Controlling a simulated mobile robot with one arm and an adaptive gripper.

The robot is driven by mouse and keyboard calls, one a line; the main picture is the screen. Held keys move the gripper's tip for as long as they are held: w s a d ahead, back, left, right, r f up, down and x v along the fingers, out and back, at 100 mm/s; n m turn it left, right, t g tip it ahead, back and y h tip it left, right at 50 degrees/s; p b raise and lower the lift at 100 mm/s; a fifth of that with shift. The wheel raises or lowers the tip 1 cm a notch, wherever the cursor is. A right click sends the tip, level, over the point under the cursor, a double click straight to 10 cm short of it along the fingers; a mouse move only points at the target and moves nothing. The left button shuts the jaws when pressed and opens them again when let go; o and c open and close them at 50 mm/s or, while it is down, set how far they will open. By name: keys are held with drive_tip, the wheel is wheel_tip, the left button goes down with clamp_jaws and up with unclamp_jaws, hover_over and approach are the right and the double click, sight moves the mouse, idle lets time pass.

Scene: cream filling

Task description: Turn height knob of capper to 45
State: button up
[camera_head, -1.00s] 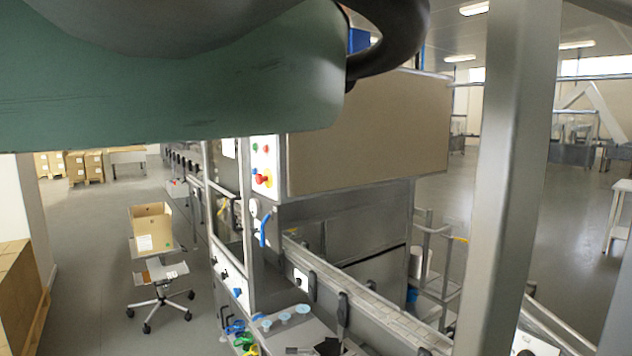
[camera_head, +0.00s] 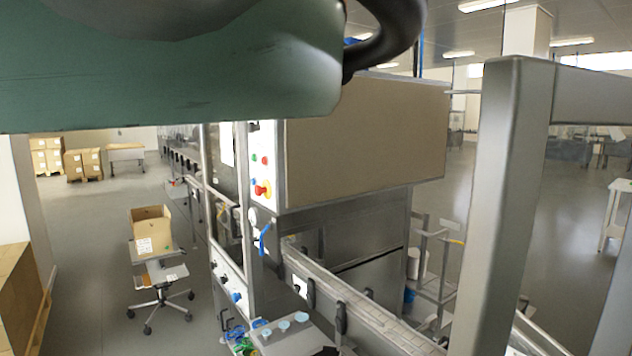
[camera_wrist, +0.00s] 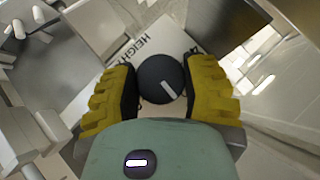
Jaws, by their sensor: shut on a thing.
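The height knob (camera_wrist: 160,78) is a round dark knob with a white pointer line, seen in the wrist view. The pointer slants toward the lower right of that picture. A white label with the word HEIGHT (camera_wrist: 133,42) lies behind it; its scale is mostly hidden. My gripper (camera_wrist: 160,85) has its yellow, black-lined fingers on the left and right sides of the knob and is shut on it. The head view does not show the gripper or the knob; my green arm covers its upper left.
In the head view, a steel machine with a brown panel (camera_head: 365,140) and a conveyor (camera_head: 345,295) fills the middle. A steel post (camera_head: 497,200) stands at right. A chair with a cardboard box (camera_head: 151,226) stands on the open floor at left.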

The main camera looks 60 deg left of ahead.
drive_tip(key=h+p, duration=0.1)
drive_tip(key=n+h+p, duration=0.1)
drive_tip(key=p, duration=0.1)
drive_tip(key=shift+a+r, duration=0.1)
drive_tip(key=shift+r, duration=0.2)
drive_tip(key=h+p, duration=0.1)
drive_tip(key=n+h+p, duration=0.1)
drive_tip(key=p, duration=0.1)
drive_tip(key=shift+f+n+h+p, duration=0.25)
drive_tip(key=shift+n+h+p, duration=0.05)
drive_tip(key=shift+f, duration=0.1)
drive_tip(key=o, duration=1.2)
drive_tip(key=shift+r, duration=5.1)
